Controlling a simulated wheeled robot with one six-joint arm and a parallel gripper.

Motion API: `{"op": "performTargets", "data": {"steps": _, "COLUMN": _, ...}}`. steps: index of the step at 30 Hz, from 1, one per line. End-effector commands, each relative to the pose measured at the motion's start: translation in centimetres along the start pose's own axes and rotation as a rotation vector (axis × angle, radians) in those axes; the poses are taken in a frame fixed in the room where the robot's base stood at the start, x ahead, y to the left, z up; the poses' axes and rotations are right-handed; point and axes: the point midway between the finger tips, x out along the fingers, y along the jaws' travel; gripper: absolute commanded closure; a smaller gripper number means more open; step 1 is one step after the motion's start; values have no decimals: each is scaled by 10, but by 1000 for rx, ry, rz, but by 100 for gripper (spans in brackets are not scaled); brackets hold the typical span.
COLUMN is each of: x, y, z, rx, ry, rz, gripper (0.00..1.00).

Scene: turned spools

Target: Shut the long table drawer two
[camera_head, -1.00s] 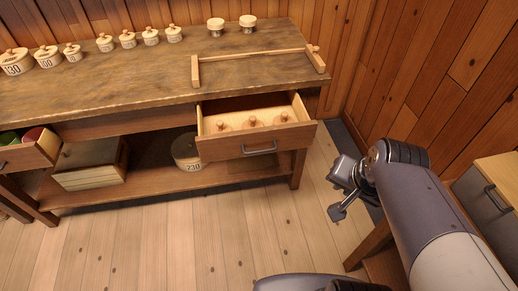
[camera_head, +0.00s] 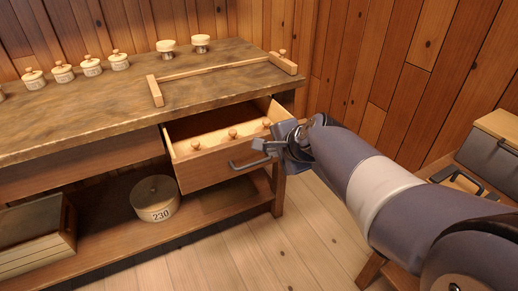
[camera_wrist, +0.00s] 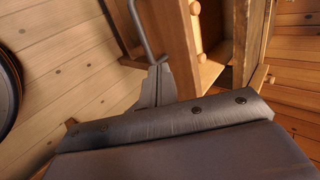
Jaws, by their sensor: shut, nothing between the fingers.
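The long table (camera_head: 100,118) has a drawer (camera_head: 210,168) pulled open at its right end, with several small wooden knobbed pieces inside. The drawer front has a dark bar handle (camera_head: 250,162). My gripper (camera_head: 262,146) is shut and empty, at the right part of the drawer front by the handle's right end. In the wrist view the shut fingers (camera_wrist: 157,85) are close to the handle bar (camera_wrist: 140,32); whether they touch it I cannot tell. My arm and wrist hide the drawer front's right end in the head view.
Lidded pots (camera_head: 92,66) and two spools (camera_head: 200,43) stand on the tabletop near a wooden bar frame (camera_head: 215,70). A round box marked 230 (camera_head: 154,198) and a crate (camera_head: 35,238) sit on the lower shelf. A grey-fronted cabinet (camera_head: 490,150) is at the right.

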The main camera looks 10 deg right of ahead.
Motion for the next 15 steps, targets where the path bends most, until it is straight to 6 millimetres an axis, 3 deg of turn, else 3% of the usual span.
{"op": "performTargets", "data": {"steps": 15, "x": 80, "y": 3, "z": 1, "rx": -3, "ry": -2, "rz": 5, "gripper": 100}}
